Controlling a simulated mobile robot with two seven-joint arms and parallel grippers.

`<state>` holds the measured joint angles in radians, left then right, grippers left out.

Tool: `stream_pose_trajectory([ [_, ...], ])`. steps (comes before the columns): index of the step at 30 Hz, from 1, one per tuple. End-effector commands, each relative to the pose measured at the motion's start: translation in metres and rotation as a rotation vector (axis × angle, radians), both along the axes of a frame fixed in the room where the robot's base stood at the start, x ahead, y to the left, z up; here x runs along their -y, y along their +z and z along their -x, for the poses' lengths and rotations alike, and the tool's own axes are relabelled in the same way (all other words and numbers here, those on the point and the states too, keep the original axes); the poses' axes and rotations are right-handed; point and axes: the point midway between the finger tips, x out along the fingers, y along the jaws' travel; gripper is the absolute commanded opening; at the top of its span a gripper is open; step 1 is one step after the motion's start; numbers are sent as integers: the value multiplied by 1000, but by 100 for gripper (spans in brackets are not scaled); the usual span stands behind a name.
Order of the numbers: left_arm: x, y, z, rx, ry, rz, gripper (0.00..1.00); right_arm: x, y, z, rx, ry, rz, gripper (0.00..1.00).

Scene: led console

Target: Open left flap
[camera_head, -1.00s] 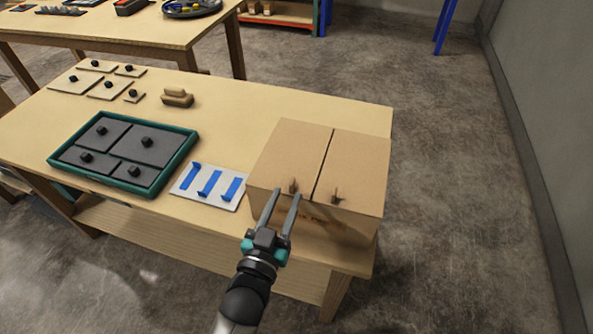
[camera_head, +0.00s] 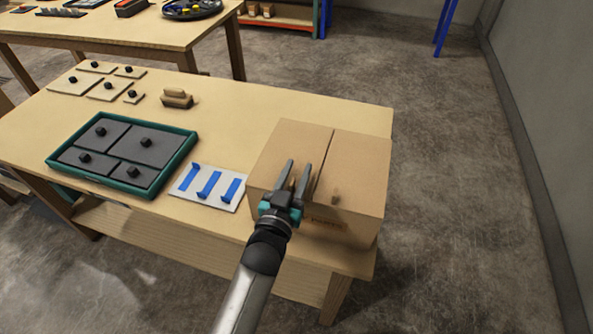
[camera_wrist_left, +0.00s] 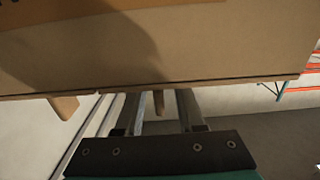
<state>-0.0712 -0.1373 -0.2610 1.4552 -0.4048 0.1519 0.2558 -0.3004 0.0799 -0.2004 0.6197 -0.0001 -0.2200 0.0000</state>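A closed cardboard box (camera_head: 350,175) stands at the right end of the wooden table. Its left flap (camera_head: 290,140) and right flap (camera_head: 358,165) lie flat, with a dark seam between them. My left gripper (camera_head: 299,170) is over the front of the left flap, its two fingers apart and hiding that flap's tab in the head view. In the left wrist view, a brown tab (camera_wrist_left: 158,101) shows between the parted fingers, with gaps on both sides. The right flap's tab (camera_head: 336,197) is free. My right gripper is not in view.
A white plate with blue strips (camera_head: 208,187) lies just left of the box. A green-rimmed tray (camera_head: 192,143) with grey knobbed panels is further left. Knobbed boards (camera_head: 108,88) and a wooden block (camera_head: 177,98) sit behind. Floor right of the table is clear.

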Motion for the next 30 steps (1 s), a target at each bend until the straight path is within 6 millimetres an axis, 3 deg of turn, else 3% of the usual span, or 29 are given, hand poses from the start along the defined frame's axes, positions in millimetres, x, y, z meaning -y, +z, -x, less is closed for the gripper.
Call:
stream_pose_trajectory([
  [1,0,0,0,0,0,0,31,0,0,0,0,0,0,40],
  [9,0,0,0,0,0,0,1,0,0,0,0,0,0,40],
  [30,0,0,0,0,0,0,0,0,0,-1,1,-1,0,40],
])
